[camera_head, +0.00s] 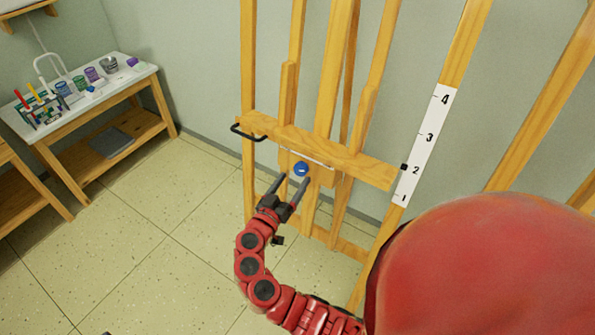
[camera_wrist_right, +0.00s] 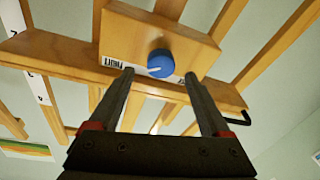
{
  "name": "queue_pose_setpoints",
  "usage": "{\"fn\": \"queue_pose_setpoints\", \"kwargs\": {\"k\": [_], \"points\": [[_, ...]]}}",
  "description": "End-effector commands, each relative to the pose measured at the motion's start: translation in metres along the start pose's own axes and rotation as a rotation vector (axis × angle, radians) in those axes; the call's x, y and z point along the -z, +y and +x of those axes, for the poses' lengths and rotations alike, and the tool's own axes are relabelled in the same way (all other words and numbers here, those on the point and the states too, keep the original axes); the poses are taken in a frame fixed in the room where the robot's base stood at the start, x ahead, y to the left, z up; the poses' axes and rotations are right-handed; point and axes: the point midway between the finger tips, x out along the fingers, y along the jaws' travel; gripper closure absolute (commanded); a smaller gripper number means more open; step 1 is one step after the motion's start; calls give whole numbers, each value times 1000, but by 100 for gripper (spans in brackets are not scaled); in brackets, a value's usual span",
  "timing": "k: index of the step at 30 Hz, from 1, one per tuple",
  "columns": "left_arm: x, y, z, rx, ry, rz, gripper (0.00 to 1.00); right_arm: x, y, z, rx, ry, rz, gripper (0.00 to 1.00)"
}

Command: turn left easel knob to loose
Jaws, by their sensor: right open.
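The wooden easel (camera_head: 325,90) stands against the wall, with a horizontal crossbar (camera_head: 370,168). A round blue knob (camera_head: 301,169) sits on a wooden block at the crossbar. In the right wrist view the blue knob (camera_wrist_right: 160,63) shows a white pointer line, with a small white label (camera_wrist_right: 111,62) beside it. My right gripper (camera_head: 293,180) is open, its two fingers pointing at the knob. In the right wrist view the fingertips lie on either side of the knob; I cannot tell whether they touch it. My left gripper is not in view.
A black handle (camera_head: 247,132) sticks out at the crossbar's left end. A white strip numbered 1 to 4 (camera_head: 427,140) runs up the right post. A side table (camera_head: 140,73) with cups and tools stands at the left. The tiled floor (camera_head: 150,225) between is clear.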

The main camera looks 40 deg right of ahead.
Motion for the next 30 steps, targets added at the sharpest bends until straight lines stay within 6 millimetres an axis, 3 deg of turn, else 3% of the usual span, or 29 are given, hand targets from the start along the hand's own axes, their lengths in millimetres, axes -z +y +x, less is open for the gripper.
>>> {"fn": "queue_pose_setpoints", "kwargs": {"k": [6, 18, 30], "points": [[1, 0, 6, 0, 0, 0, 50, 1, 1, 31, -4, -1, -1, 19], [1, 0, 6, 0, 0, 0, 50, 0, -1, 37, 2, -1, -1, 20], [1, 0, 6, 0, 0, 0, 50, 0, -1, 37, 2, -1, -1, 92]]}}
